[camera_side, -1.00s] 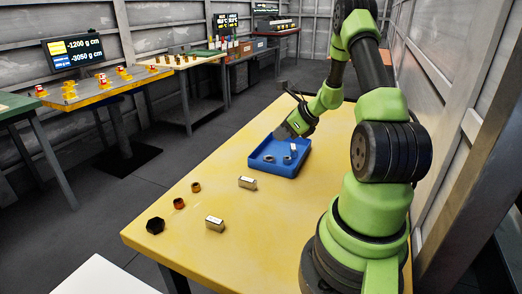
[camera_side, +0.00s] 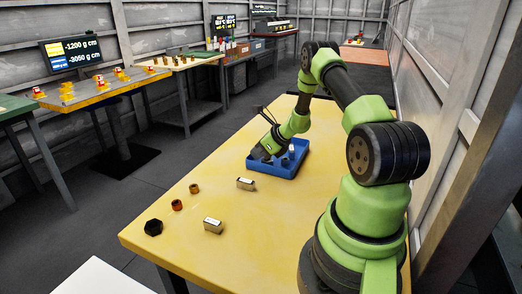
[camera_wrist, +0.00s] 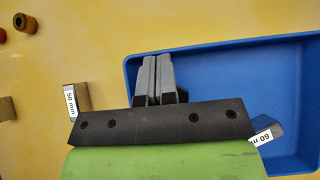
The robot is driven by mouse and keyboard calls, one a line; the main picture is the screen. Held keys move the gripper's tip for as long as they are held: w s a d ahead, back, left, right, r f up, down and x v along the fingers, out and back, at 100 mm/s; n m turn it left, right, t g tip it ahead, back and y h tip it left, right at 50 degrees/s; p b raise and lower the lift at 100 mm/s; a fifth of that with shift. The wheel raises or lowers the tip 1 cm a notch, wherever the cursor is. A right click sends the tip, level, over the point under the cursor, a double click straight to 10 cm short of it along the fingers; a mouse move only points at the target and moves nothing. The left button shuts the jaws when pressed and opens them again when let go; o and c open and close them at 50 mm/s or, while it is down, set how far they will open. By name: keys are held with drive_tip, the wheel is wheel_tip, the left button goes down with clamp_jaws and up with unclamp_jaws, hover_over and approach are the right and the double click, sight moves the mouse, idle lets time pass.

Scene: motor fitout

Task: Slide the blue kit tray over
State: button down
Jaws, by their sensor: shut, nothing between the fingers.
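The blue kit tray (camera_side: 285,174) lies on the yellow table. It also fills the right of the wrist view (camera_wrist: 225,65). A block marked 60 mm (camera_wrist: 264,133) is in it, partly hidden by my gripper. My gripper (camera_side: 261,157) is low at the tray's left end in the side view. In the wrist view its two fingers (camera_wrist: 158,58) are pressed together with nothing between them. They sit within the tray's outline, close to a corner. I cannot tell whether they touch the tray's wall or floor.
A block marked 50 mm (camera_wrist: 75,100) stands outside the tray; several metal blocks and nuts lie on the table, including a metal block (camera_side: 213,225), a dark hex nut (camera_side: 153,227) and a copper nut (camera_side: 177,205).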

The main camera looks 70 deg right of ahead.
drive_tip(key=w, duration=1.2)
drive_tip(key=shift+w, duration=0.2)
drive_tip(key=shift+s, duration=0.1)
drive_tip(key=v, duration=1)
